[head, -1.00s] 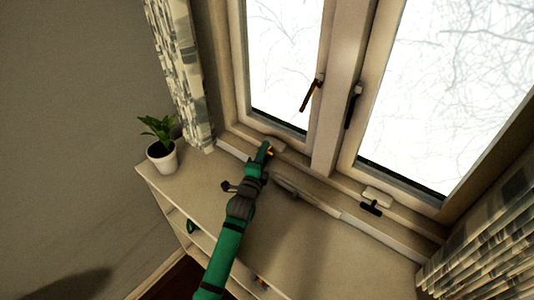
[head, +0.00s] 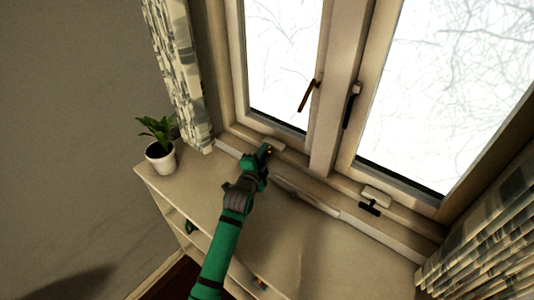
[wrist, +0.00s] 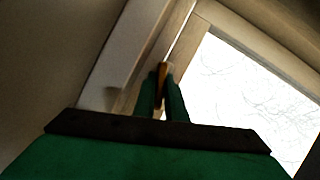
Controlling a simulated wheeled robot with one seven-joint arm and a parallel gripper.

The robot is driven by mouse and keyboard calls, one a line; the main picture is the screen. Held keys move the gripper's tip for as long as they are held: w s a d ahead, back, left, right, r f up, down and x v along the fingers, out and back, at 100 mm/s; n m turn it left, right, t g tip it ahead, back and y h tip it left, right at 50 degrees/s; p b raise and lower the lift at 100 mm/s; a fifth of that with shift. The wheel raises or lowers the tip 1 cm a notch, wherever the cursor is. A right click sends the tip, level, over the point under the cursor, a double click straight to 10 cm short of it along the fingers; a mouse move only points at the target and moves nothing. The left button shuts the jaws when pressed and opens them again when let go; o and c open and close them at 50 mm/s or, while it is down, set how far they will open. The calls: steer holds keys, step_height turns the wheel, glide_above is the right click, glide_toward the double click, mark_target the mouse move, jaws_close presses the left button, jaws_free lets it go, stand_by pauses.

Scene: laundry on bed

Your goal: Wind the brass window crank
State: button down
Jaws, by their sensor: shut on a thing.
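The brass crank (wrist: 162,78) shows in the wrist view as a narrow golden piece between the two green fingers of my gripper (wrist: 168,95). The gripper is shut on it. In the head view my gripper (head: 265,151) is at the left part of the window sill, beside a pale crank base (head: 275,144). Only a small golden bit of the crank shows there; the fingers hide most of it.
A brown handle (head: 307,97) is on the left window and a dark handle (head: 351,106) on the right one. A dark crank (head: 370,208) sits on the sill to the right. A potted plant (head: 160,153) stands left on the cabinet top (head: 300,245), which is largely clear.

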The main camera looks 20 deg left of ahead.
steer(key=n+g, duration=0.1)
steer(key=n, duration=0.2)
steer(key=shift+f+h, duration=0.1)
steer(key=shift+h, duration=0.3)
steer(key=n+g+h, duration=0.1)
steer(key=n, duration=0.1)
steer(key=shift+f+n+g, duration=0.1)
steer(key=shift+n+g, duration=0.2)
steer(key=n+h, duration=0.1)
steer(key=n, duration=0.1)
steer(key=shift+f+n+g+h, duration=0.1)
steer(key=shift+n+g+h, duration=0.2)
steer(key=shift+g, duration=0.1)
steer(key=n+h, duration=0.2)
steer(key=n, duration=0.1)
steer(key=shift+g, duration=0.4)
steer(key=shift+s+n+h, duration=0.1)
steer(key=shift+n+h, duration=0.8)
steer(key=shift+n, duration=0.3)
steer(key=n+h, duration=0.2)
steer(key=n, duration=0.1)
steer(key=n+h, duration=0.1)
steer(key=n, duration=0.2)
steer(key=shift+n+h, duration=0.3)
steer(key=shift+h, duration=0.1)
steer(key=shift+f+n+t+h, duration=0.1)
steer(key=shift+n+t+h, duration=0.4)
steer(key=shift+n, duration=1.1)
